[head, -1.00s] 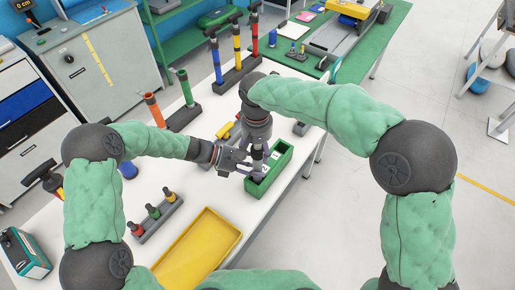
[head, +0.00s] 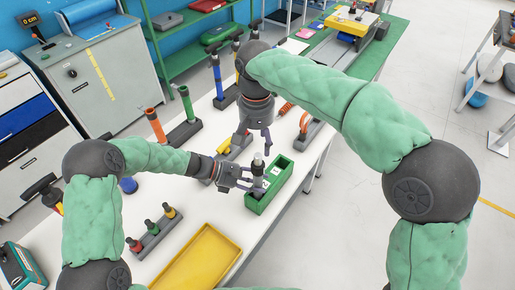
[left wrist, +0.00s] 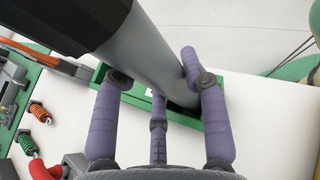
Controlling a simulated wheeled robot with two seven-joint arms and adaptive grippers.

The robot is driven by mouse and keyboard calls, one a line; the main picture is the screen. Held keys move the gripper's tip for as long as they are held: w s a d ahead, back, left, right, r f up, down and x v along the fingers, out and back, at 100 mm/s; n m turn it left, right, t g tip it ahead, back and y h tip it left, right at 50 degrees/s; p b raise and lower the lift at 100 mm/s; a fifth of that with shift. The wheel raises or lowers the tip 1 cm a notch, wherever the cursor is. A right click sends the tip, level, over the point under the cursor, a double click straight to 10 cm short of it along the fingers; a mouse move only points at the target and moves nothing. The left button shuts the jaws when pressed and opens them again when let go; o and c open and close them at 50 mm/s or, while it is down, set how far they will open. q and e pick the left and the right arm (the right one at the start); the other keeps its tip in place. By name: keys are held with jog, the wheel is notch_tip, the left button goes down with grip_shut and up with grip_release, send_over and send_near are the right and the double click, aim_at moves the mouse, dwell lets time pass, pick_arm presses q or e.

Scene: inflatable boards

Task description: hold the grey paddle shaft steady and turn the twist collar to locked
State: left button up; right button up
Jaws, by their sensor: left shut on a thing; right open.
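The grey paddle shaft (head: 258,184) stands in a green open box (head: 263,207) on the white table. In the left wrist view the grey shaft (left wrist: 150,52) runs up between my fingers to a black collar part (left wrist: 75,18) at the upper left. My left gripper (head: 251,180) is shut on the shaft just above the box; it also shows in the left wrist view (left wrist: 153,65). My right gripper (head: 254,148) is open and empty, above the shaft's dark top (head: 258,160). Whether the collar is locked cannot be told.
A yellow tray (head: 200,258) lies in front. A dark stand with several small coloured-topped pieces (head: 154,232) is at the left. Upright orange and green tubes (head: 187,103) stand behind.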

dwell(0.4)
pick_arm(q)
jog(key=o, duration=1.3)
